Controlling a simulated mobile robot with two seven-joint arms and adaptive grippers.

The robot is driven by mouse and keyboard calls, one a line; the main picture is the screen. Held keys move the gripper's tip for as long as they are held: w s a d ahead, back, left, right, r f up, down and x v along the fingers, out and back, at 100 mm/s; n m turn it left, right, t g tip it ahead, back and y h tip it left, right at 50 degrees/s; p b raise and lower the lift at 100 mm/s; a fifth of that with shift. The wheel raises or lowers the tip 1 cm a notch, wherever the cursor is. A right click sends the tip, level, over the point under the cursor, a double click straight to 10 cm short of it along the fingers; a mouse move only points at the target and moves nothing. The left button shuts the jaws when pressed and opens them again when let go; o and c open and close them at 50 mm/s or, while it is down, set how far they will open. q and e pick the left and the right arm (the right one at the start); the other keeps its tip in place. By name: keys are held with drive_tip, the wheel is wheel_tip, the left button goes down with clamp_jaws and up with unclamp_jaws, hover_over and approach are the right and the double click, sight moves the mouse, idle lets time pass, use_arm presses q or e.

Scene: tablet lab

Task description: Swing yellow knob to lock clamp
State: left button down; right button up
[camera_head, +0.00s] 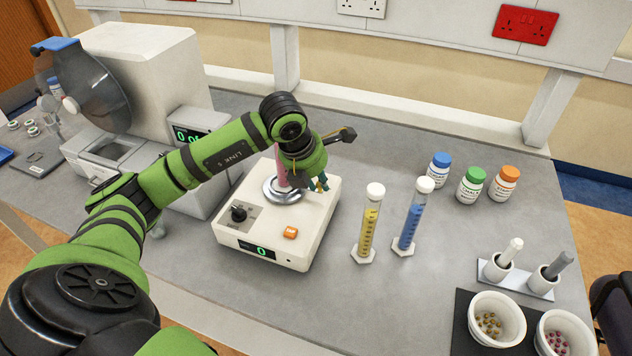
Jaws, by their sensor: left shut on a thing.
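A white benchtop device (318,228) stands on the grey bench, with a round metal plate (284,194) on top. A pink upright vessel (281,172) stands on that plate, partly hidden by my left gripper. My left gripper (321,184) is over the device's back right part, its teal fingertips pointing down. It is shut on a small yellow part, which appears to be the yellow knob (324,182). The rest of the clamp is hidden behind the gripper, so its lock position cannot be told. My right gripper is out of view.
A yellow-filled cylinder (370,225) and a blue-filled cylinder (413,220) stand close to the device's right. Several capped bottles (470,186) stand farther right. A large white machine (155,75) is behind my left arm. The front middle bench is clear.

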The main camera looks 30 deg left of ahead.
use_arm(q)
drive_tip(key=shift+r, duration=0.1)
drive_tip(key=c, duration=1.4)
unclamp_jaws()
drive_tip(key=shift+o, duration=1.2)
drive_tip(key=shift+w, duration=0.15)
drive_tip(key=v, duration=1.2)
drive_tip(key=shift+d, duration=0.1)
